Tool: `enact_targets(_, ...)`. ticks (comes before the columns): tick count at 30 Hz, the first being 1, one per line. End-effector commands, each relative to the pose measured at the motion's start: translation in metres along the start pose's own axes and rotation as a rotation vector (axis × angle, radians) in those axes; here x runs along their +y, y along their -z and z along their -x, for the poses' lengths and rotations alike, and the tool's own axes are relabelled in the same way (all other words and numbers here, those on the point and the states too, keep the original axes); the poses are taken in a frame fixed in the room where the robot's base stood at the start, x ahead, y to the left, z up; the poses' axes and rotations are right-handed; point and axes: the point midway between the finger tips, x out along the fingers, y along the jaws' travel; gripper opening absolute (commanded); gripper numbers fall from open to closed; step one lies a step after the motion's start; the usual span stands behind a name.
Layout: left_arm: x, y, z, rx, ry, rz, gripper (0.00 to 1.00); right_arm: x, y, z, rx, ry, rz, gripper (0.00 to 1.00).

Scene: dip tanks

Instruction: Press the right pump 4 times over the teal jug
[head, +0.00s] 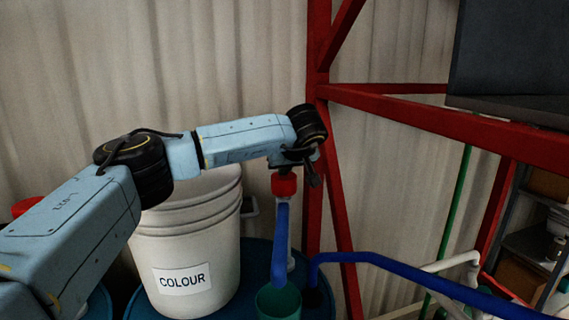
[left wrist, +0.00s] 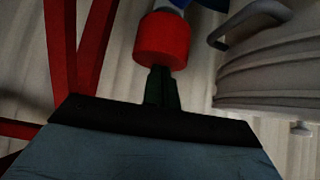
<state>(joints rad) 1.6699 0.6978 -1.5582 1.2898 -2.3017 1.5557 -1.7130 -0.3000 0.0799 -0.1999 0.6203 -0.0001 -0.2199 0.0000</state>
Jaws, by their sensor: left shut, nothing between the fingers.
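The right pump has a red cap (head: 284,184) on top and a blue spout (head: 281,240) that runs down to the teal jug (head: 279,301). The jug stands under the spout at the bottom of the head view; its lower part is cut off. My left gripper (head: 312,172) is at the red cap, shut and empty. In the left wrist view the shut fingers (left wrist: 160,88) meet the red cap (left wrist: 163,41) end on; whether they press on it I cannot tell. My right gripper is not in view.
A white bucket labelled COLOUR (head: 184,280) stands left of the pump on a blue drum (head: 257,252). Another red cap (head: 26,205) shows at the far left behind my arm. A red steel frame (head: 318,60) rises behind, and a blue pipe (head: 400,271) runs off right.

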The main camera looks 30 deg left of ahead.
Motion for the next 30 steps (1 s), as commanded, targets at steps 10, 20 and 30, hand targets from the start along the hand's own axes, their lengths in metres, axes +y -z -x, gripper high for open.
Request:
enact_targets(10,-0.001,-0.015,-0.013,-0.011,0.007,-0.008,0.0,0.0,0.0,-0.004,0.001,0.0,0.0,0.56)
enact_targets(20,0.0,0.001,0.004,-0.009,0.005,-0.008,0.0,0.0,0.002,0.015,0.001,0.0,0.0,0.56)
enact_targets(30,0.003,0.017,0.061,0.002,-0.006,-0.004,0.0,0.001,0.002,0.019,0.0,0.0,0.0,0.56)
